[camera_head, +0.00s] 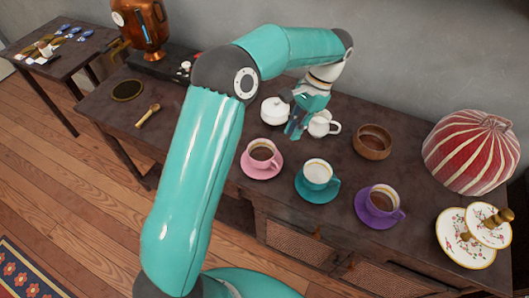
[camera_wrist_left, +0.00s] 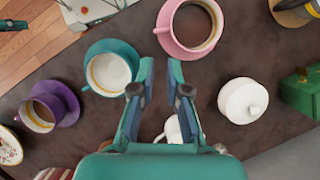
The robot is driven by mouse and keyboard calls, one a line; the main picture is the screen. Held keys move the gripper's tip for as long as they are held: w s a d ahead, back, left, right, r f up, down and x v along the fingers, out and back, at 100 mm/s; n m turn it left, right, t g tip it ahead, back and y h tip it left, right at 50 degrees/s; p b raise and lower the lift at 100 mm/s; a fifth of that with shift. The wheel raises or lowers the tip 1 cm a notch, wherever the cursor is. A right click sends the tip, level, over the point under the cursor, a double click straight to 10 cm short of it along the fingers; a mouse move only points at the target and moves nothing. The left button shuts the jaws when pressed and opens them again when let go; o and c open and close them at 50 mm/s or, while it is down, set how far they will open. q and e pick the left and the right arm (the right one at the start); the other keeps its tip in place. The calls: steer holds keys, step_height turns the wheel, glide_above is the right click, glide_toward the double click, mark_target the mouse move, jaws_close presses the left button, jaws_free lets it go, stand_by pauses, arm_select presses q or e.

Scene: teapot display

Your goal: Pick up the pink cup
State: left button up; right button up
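The pink cup (camera_head: 262,153) holds dark coffee and stands upright on a pink saucer (camera_head: 251,172), left of the teal cup on the table. In the left wrist view the pink cup (camera_wrist_left: 191,42) is at the top, ahead of my fingertips. My left gripper (camera_head: 295,129) hangs over the table behind and right of the pink cup. In the left wrist view my left gripper (camera_wrist_left: 161,67) has its two fingers apart, with bare table showing between them and nothing held. I do not clearly see my right gripper.
A teal cup (camera_head: 317,172) and a purple cup (camera_head: 383,199) stand to the right on saucers. A white pot (camera_head: 274,111) and a white jug (camera_head: 321,126) are close to my left gripper. A brown bowl (camera_head: 372,142) and striped red cover (camera_head: 469,152) stand farther right.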

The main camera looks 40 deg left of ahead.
mark_target(278, 168)
arm_select(q)
steer(key=x, duration=0.6)
steer(key=d+x, duration=0.1)
steer(key=x, duration=0.2)
steer(key=shift+w+a+f, duration=0.1)
steer(key=shift+w+f, duration=0.1)
steer(key=shift+f, duration=0.15)
steer(key=shift+s+p+x, duration=0.1)
steer(key=shift+p+x, duration=0.15)
steer(key=shift+x, duration=1.1)
steer(key=shift+s+p+x, duration=0.15)
steer(key=shift+p+x, duration=0.1)
steer(key=shift+x, duration=1.05)
steer(key=shift+r, duration=0.1)
steer(key=shift+c, duration=0.2)
jaws_close()
steer(key=shift+r, duration=0.2)
